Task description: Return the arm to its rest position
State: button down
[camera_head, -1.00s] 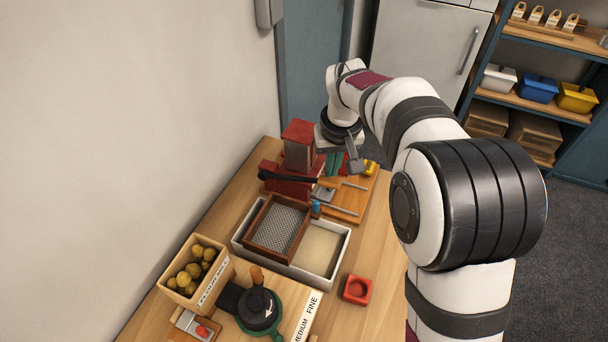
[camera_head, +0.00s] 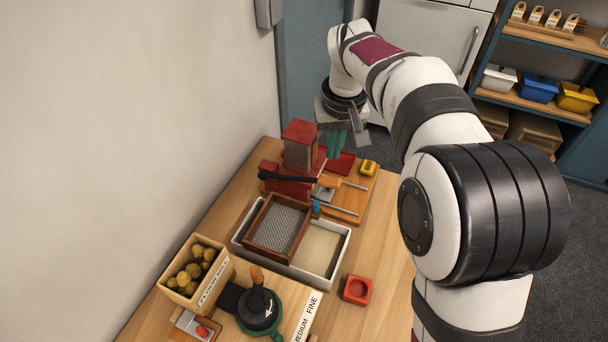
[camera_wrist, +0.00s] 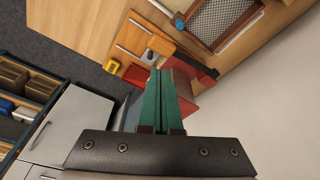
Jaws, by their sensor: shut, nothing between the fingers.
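My gripper (camera_head: 338,142) hangs in the air over the far end of the wooden table, near the red machine (camera_head: 299,150). Its green fingers point down, close together, with nothing between them. In the wrist view the green fingers (camera_wrist: 163,100) lie side by side in the middle, in front of the table's far end. My arm rises from the lower right of the head view and reaches over to the gripper.
The table holds a sieve in a white tray (camera_head: 240,243), a wooden board with tools (camera_head: 345,207), a yellow item (camera_head: 368,167), a red holder (camera_head: 357,290) and a box of round brown items (camera_head: 170,290). A wall (camera_head: 120,120) borders the left. Shelves (camera_head: 550,110) stand at the right.

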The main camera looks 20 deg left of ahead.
dwell(0.3)
jog(key=s+d+r+m, duration=0.3)
jog(key=s+d+m, duration=0.2)
jog(key=s+d, duration=0.65)
jog(key=s+d+f+m, duration=0.2)
jog(key=s+d, duration=0.1)
jog(key=s, duration=0.3)
jog(key=s+d+f+m+g, duration=0.1)
jog(key=s+d+f+m, duration=0.1)
jog(key=s, duration=0.4)
jog(key=s+d+f+m+g, duration=0.1)
jog(key=s+d+m, duration=0.1)
jog(key=s, duration=0.4)
jog(key=shift+s+d+f+m+y, duration=0.3)
jog(key=shift+s+d+f, duration=0.1)
jog(key=shift+d, duration=0.5)
